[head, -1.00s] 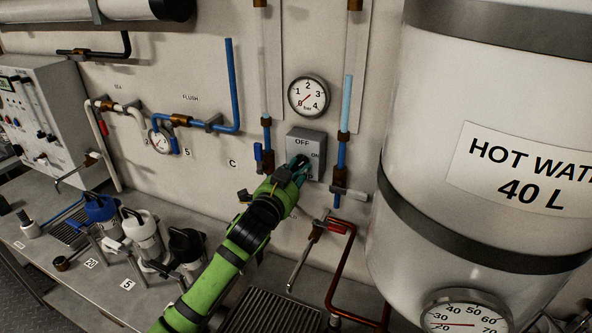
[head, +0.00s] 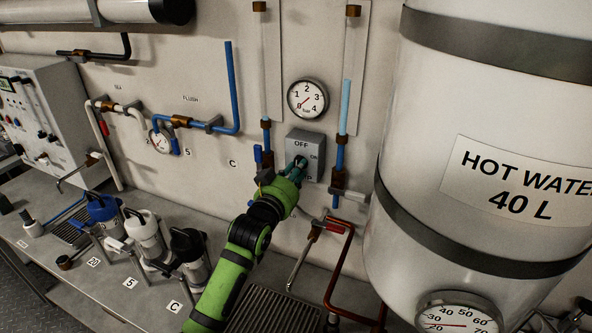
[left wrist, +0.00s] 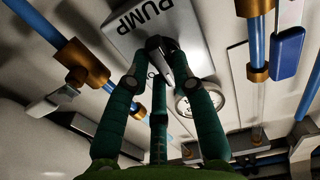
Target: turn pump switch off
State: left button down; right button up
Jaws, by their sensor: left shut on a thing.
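The pump switch box (head: 316,151) is a grey box on the wall, with OFF at its top left and ON at its right. The word PUMP shows on it in the left wrist view (left wrist: 118,42). A dark knob with a light pointer (left wrist: 165,62) sits on its face. My left gripper (head: 299,164) is at the box front, its teal fingers shut around the knob. In the left wrist view the fingers (left wrist: 158,85) close in around the knob. The fingers hide most of the knob in the head view, so its setting is hard to read. My right gripper is not in view.
A round bar gauge (head: 308,98) is above the box. Blue pipes with valves (head: 339,153) flank it closely. The hot water tank (head: 420,140) bulges out at right.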

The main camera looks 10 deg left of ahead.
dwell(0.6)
pick_arm(q)
jog(key=c, duration=1)
grip_release()
jog(key=shift+c, duration=0.2)
jog(key=s+a, duration=0.2)
jog(key=s, duration=0.9)
jog(key=shift+s+a, duration=0.15)
jog(key=shift+s, duration=0.25)
jog(key=shift+f, duration=0.1)
